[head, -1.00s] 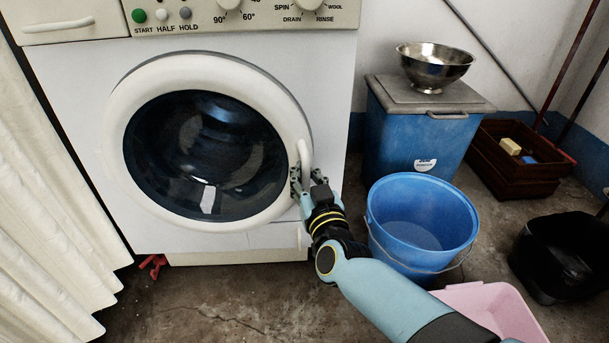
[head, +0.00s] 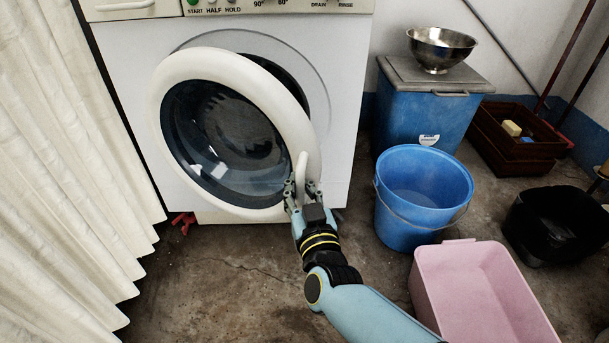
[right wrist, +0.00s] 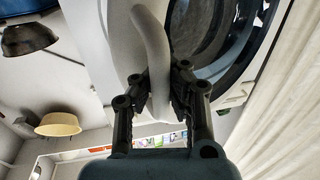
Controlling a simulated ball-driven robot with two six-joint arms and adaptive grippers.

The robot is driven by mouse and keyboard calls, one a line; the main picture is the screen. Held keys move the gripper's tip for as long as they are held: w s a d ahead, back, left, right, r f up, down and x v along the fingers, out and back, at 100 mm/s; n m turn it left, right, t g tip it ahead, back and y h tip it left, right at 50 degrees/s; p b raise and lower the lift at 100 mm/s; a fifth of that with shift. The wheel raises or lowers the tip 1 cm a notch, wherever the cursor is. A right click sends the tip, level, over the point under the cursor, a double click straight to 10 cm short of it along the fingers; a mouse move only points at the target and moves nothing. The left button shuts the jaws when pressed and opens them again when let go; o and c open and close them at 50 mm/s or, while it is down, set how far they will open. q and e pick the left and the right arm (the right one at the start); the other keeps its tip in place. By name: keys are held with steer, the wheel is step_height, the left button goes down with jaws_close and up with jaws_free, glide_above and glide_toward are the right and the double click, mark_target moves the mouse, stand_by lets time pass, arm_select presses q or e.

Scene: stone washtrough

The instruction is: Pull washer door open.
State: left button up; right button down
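The washer (head: 345,100) stands at the back with its round white-rimmed door (head: 166,83) partly open, swung out from the front on its handle side. A dark gap shows between door and body at the upper right. The door's curved white handle (head: 302,166) is at the rim's right side. My right gripper (head: 303,185) has its fingers on both sides of the handle. In the right wrist view the fingers (right wrist: 160,90) close in around the white handle (right wrist: 153,50) and appear to touch it. My left gripper is not in view.
A blue bucket (head: 400,212) and a pink tub (head: 430,270) stand on the floor to the right of my right arm. A blue bin (head: 405,120) carries a metal bowl (head: 440,45). A white curtain (head: 60,170) hangs at the left.

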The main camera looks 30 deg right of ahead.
steer(key=shift+s+d+f, duration=0.15)
steer(key=shift+s, duration=0.1)
steer(key=c, duration=1.2)
jaws_free()
steer(key=shift+s+d, duration=0.1)
steer(key=shift+d, duration=0.1)
steer(key=shift+c, duration=0.2)
steer(key=shift+a, duration=0.1)
